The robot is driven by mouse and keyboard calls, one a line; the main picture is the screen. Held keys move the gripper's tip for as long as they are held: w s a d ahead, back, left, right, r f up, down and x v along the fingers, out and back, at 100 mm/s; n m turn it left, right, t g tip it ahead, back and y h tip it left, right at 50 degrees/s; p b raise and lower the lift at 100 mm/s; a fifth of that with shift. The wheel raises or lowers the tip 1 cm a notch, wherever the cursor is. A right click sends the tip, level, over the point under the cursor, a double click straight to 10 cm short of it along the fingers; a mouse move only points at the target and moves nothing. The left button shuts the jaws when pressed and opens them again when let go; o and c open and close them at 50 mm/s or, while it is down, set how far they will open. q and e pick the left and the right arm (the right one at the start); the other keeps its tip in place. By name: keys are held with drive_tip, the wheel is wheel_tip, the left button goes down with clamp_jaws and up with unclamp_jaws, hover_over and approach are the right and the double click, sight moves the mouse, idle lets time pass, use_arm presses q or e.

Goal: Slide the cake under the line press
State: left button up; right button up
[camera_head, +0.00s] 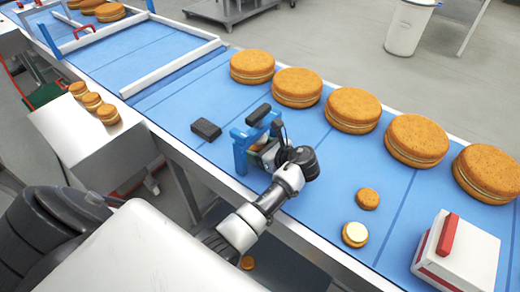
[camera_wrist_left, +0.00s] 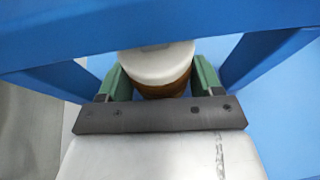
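The line press is a blue frame (camera_head: 241,150) with a dark block on top. It stands on the blue conveyor near its front edge. My left gripper (camera_head: 262,148) reaches into the press from the right. In the left wrist view, a small brown cake with a white top (camera_wrist_left: 156,66) sits between the green fingers of my left gripper (camera_wrist_left: 160,82). The fingers appear to be against its sides. Blue press parts (camera_wrist_left: 150,25) cross above and beside it, partly hiding the cake's far side. In the head view the cake is mostly hidden. My right gripper is not in view.
Several large round cakes (camera_head: 353,110) line the far side of the belt. A plain small cake (camera_head: 367,198) and a white-topped one (camera_head: 355,234) lie right of the press. A red-handled white box (camera_head: 458,256) stands at right. A dark block (camera_head: 206,128) lies left.

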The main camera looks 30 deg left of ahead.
use_arm(q)
drive_tip(key=o, duration=0.7)
drive_tip(key=shift+o, duration=0.2)
drive_tip(key=b+v, duration=0.1)
drive_tip(key=v, duration=1)
drive_tip(key=shift+f, duration=0.1)
